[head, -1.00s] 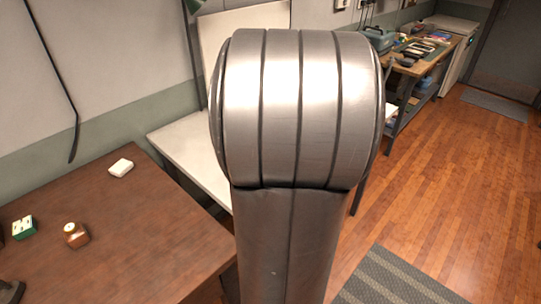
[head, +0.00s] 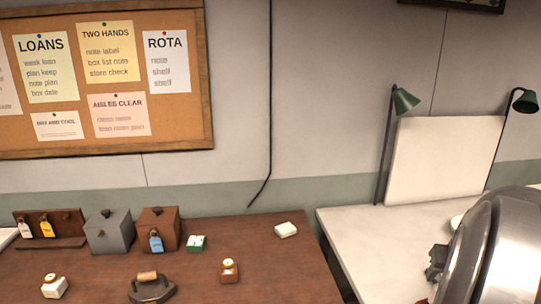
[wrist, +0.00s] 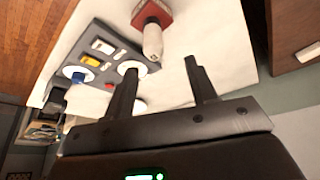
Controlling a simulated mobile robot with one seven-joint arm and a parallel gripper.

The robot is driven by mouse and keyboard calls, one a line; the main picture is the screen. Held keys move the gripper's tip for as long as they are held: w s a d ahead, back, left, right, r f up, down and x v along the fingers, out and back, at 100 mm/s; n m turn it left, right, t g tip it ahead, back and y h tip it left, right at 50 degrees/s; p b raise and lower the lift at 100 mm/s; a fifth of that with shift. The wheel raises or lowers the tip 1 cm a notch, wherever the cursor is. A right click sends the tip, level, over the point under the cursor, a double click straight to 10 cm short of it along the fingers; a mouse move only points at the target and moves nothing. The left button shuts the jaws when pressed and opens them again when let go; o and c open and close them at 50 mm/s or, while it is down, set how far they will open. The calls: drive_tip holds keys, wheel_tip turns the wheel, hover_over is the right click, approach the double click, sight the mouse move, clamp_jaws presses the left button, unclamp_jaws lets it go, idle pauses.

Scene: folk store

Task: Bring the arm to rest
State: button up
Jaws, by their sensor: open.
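My gripper (wrist: 160,68) shows in the wrist view with its two dark fingers apart and nothing between them. Beyond the fingers is a white tabletop (wrist: 215,50) that looks to be some way off. In the head view my silver arm rises at the right edge and covers part of the white table (head: 345,225). A dark part beside the arm there may belong to my wrist; I cannot tell whether the fingers show.
In the wrist view, a grey tray (wrist: 93,48) with small coloured pieces and a red-based object (wrist: 152,14) are on the white top. The brown table (head: 205,285) holds boxes, an iron (head: 151,290), a small jar (head: 229,271) and a white block (head: 286,230). Two green lamps flank a white panel (head: 440,160).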

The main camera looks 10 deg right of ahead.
drive_tip(key=a+r+n+t, duration=0.1)
drive_tip(key=a+r+n, duration=0.3)
drive_tip(key=a, duration=1.4)
drive_tip(key=s+a+r+y, duration=0.1)
drive_tip(key=s+a, duration=0.3)
drive_tip(key=a, duration=0.3)
drive_tip(key=s+a+r+n+y, duration=0.1)
drive_tip(key=s+a, duration=0.4)
drive_tip(key=a, duration=0.2)
drive_tip(key=shift+a+t, duration=0.4)
